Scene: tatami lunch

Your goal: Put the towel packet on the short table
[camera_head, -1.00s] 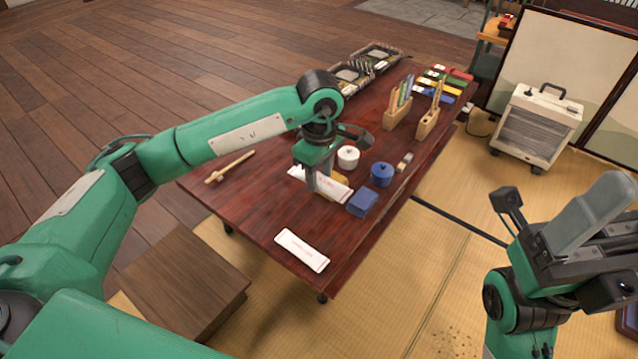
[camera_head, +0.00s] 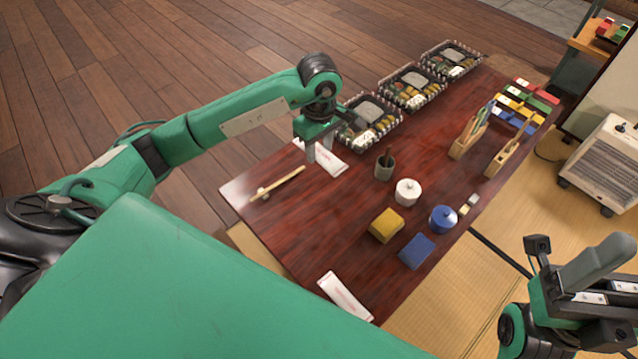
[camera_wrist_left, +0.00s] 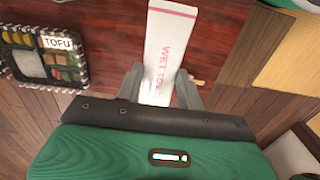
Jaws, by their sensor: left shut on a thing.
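A white towel packet (camera_head: 332,161) with red print is pinched in my left gripper (camera_head: 319,150) over the far left part of the dark red low table (camera_head: 310,225). In the left wrist view the packet (camera_wrist_left: 170,40), marked "WET TO...", passes between the two fingers (camera_wrist_left: 160,90); its near end is hidden by the gripper. Whether it touches the tabletop I cannot tell.
Chopsticks on a rest (camera_head: 278,184) lie near the held packet. Several bento boxes (camera_head: 370,120) line the far edge. A dark cup (camera_head: 384,167), white pot (camera_head: 407,192), blue pot (camera_head: 443,219), yellow block (camera_head: 387,225) and blue block (camera_head: 416,251) stand mid-table. The table's left front is bare.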

